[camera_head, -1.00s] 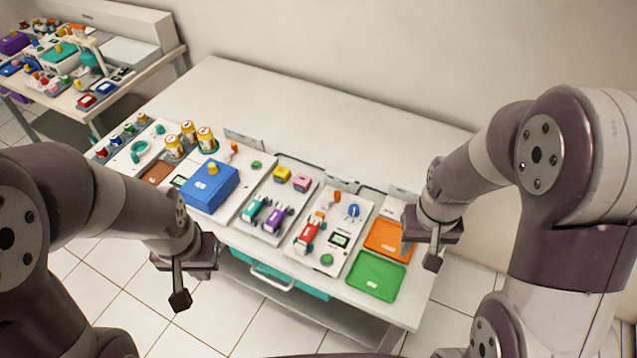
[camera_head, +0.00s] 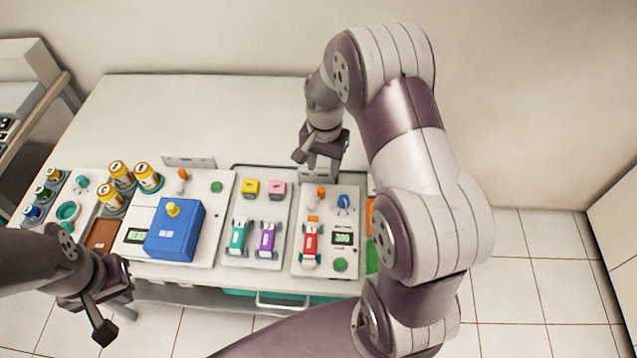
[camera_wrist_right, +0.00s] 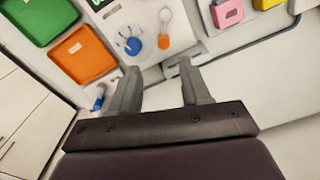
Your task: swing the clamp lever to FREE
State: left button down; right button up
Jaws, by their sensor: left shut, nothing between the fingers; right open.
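I cannot read which one is the clamp lever. The right wrist view shows the blue lever (camera_wrist_right: 133,45) and the orange lever (camera_wrist_right: 166,18) just beyond my fingers. My right gripper (camera_head: 311,162) is open and empty, behind the panel's back edge; its two fingers are apart in the right wrist view (camera_wrist_right: 160,82). My left gripper (camera_head: 103,332) is shut and empty, in front of the table's left side.
Orange (camera_wrist_right: 83,57) and green trays (camera_wrist_right: 40,17) lie beside the panel. The back tabletop is clear.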

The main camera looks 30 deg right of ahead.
aim_at(321, 190)
jog(key=f, duration=0.9)
jog(key=shift+w+a+f+p, duration=0.1)
jog(key=shift+w+a+p, duration=0.1)
jog(key=shift+p, duration=0.15)
jog(key=shift+w+f, duration=0.1)
grip_shut()
